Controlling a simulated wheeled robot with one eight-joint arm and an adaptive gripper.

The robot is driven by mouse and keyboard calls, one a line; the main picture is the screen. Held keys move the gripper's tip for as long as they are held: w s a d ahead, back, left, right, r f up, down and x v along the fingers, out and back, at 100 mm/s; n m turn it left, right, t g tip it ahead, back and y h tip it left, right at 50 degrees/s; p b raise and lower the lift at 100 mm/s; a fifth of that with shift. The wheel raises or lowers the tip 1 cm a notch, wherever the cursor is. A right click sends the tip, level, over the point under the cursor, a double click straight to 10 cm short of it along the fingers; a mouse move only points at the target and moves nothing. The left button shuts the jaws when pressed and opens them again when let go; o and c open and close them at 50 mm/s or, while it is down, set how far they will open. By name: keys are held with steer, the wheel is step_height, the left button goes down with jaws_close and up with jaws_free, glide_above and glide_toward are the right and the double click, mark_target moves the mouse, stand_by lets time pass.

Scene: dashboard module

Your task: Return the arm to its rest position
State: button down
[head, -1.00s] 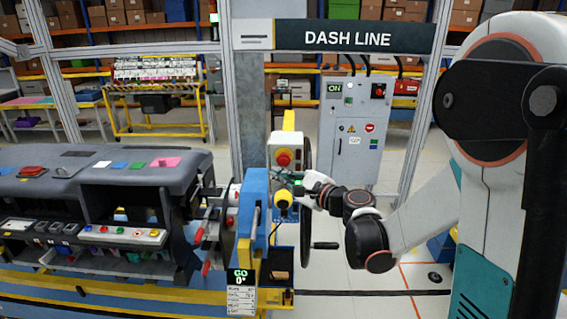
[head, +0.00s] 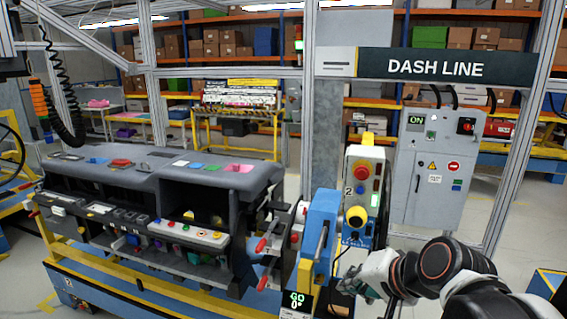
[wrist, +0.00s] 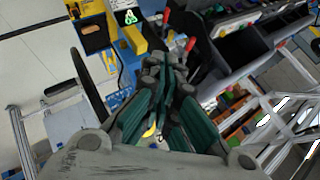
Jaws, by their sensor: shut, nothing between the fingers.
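My gripper (head: 352,284) is at the lower right of the head view, its arm reaching in from the bottom right corner. It is just right of the blue clamp fixture (head: 318,238) and below the control box with the red and yellow buttons (head: 358,205). In the wrist view the two dark green-padded fingers (wrist: 166,75) are together with nothing between them. The grey dashboard module (head: 150,178) sits on its blue and yellow stand at the left of the head view.
A grey electrical cabinet (head: 436,175) stands behind my arm under the "DASH LINE" sign (head: 437,68). Aluminium frame posts rise around the station. A yellow rack (head: 238,115) and shelves of boxes are farther back. Some floor between fixture and cabinet is clear.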

steer(key=s+d+f+n+h+b, duration=0.2)
steer(key=s+d+f+n, duration=0.1)
steer(key=s, duration=0.3)
steer(key=s+d+f+n+g+h+b, duration=0.1)
steer(key=s+d+f+n+h+b, duration=0.1)
steer(key=s, duration=0.4)
step_height(320, 180, down, 3)
steer(key=shift+s+d+r+n+b, duration=0.1)
steer(key=shift+s+d+n+b, duration=0.1)
steer(key=shift+d+n+b, duration=0.25)
steer(key=shift+w+h, duration=0.1)
steer(key=shift+h, duration=0.2)
stand_by(1.5)
